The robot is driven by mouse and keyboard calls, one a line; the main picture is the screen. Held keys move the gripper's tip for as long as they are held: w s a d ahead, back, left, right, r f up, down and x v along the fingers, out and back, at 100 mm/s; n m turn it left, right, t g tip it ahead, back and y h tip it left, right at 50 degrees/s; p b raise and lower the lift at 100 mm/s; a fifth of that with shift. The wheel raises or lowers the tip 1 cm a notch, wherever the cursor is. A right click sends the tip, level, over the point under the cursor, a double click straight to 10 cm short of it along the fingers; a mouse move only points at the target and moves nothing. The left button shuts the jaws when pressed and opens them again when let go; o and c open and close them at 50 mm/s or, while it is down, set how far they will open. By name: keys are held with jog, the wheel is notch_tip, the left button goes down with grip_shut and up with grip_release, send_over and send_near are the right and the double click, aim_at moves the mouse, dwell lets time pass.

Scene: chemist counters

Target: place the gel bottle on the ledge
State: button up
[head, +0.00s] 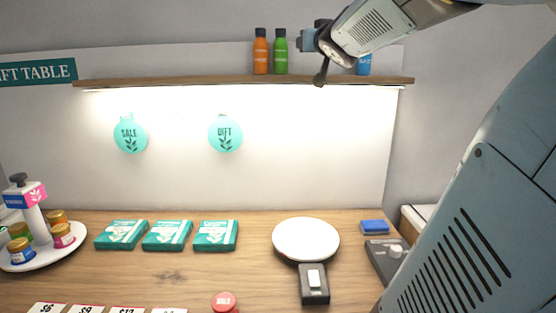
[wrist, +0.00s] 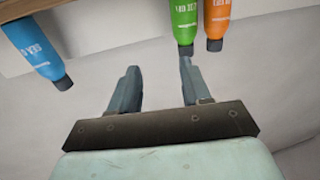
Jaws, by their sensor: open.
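The ledge (head: 200,81) is a wooden shelf on the back wall. An orange bottle (head: 261,52) and a green bottle (head: 280,52) stand upright side by side on it. A blue bottle (head: 364,65) stands farther right, partly hidden behind my arm. The wrist view shows the blue bottle (wrist: 37,52) at left, the green bottle (wrist: 185,22) and the orange bottle (wrist: 216,22) at upper right. I cannot tell which is the gel bottle. My gripper (head: 304,41) is open and empty, between the green and blue bottles. Its fingers (wrist: 159,68) hold nothing.
The ledge's left half is bare. On the counter (head: 180,265) below are several teal boxes (head: 167,235), a round white plate (head: 306,239), a dark device (head: 314,284), a red-lidded item (head: 225,302), and a tiered stand (head: 40,255) with jars. Two round signs (head: 225,134) hang under the ledge.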

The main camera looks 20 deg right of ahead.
jog(key=s+a+f+g+y, duration=0.1)
jog(key=s+a+f+g, duration=0.3)
jog(key=s+f, duration=0.3)
jog(key=s+a+f+n+g+y, duration=0.1)
jog(key=s+a+f+g, duration=0.3)
jog(key=f, duration=0.8)
jog(key=s+a+f+n+g+y, duration=0.1)
jog(key=s+a+f+g, duration=0.3)
jog(key=s+a+f, duration=0.4)
jog(key=s+f, duration=0.2)
jog(key=s, duration=0.2)
jog(key=shift+s+y, duration=0.2)
jog(key=shift+y, duration=0.2)
jog(key=shift+c, duration=0.5)
